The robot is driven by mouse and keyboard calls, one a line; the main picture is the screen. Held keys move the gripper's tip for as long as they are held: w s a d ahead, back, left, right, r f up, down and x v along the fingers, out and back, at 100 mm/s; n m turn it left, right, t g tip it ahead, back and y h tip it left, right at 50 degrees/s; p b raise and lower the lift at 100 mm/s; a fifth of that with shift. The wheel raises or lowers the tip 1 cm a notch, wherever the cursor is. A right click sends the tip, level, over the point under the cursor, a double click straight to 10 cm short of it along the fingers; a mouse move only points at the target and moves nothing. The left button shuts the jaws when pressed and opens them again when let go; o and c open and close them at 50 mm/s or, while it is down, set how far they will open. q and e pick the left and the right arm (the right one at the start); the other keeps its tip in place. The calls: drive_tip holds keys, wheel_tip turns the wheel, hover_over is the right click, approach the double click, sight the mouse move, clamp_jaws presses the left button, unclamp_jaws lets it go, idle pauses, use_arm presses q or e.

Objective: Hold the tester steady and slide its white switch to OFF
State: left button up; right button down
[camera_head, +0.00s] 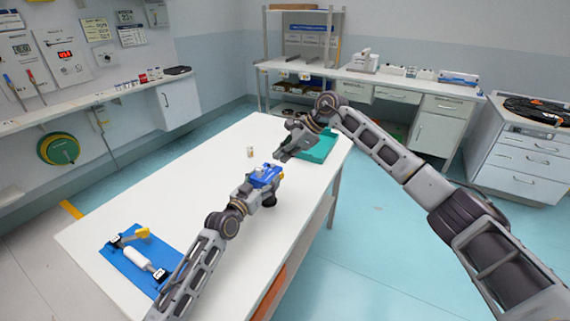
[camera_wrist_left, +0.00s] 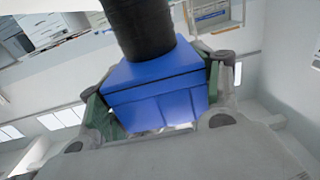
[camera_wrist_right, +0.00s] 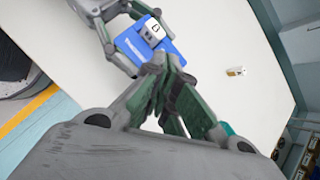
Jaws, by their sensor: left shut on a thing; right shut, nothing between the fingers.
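The tester (camera_head: 266,174) is a blue box above the white table, in the middle of the head view. My left gripper (camera_head: 261,184) is shut on it, one finger on each side. In the left wrist view the blue tester (camera_wrist_left: 155,98) sits between the fingers, with a thick black cylinder against it. In the right wrist view the tester (camera_wrist_right: 134,47) shows a blue face with white lettering and a white block with a dark mark (camera_wrist_right: 152,30); I cannot tell the switch's position. My right gripper (camera_head: 281,156) is shut and empty, just above and apart from the tester.
A teal tray (camera_head: 318,148) lies behind the grippers on the white table (camera_head: 190,190). A blue mat (camera_head: 117,258) with a yellow-handled tool and a white cylinder lies at the near left.

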drive_tip(key=s+d+f+n+t+y, duration=0.1)
drive_tip(key=s+d+n+t+y, duration=0.1)
drive_tip(key=d+n, duration=0.3)
drive_tip(key=s+d+f+n+t+y, duration=0.1)
drive_tip(key=s+d+n+t+y, duration=0.1)
drive_tip(key=d+n, duration=0.4)
drive_tip(key=shift+s+d+t+y, duration=0.4)
drive_tip(key=shift+d+t, duration=0.25)
drive_tip(key=shift+t, duration=0.25)
drive_tip(key=shift+w+a, duration=0.1)
drive_tip(key=shift+a, duration=0.05)
approach(273, 164)
drive_tip(key=shift+w+f, duration=1.25)
drive_tip(key=shift+w, duration=0.15)
drive_tip(key=shift+w+a+f, duration=0.1)
drive_tip(key=shift+w+a, duration=0.5)
drive_tip(key=shift+a, duration=0.4)
drive_tip(key=shift+w+a, duration=0.6)
drive_tip(key=shift+a, duration=0.35)
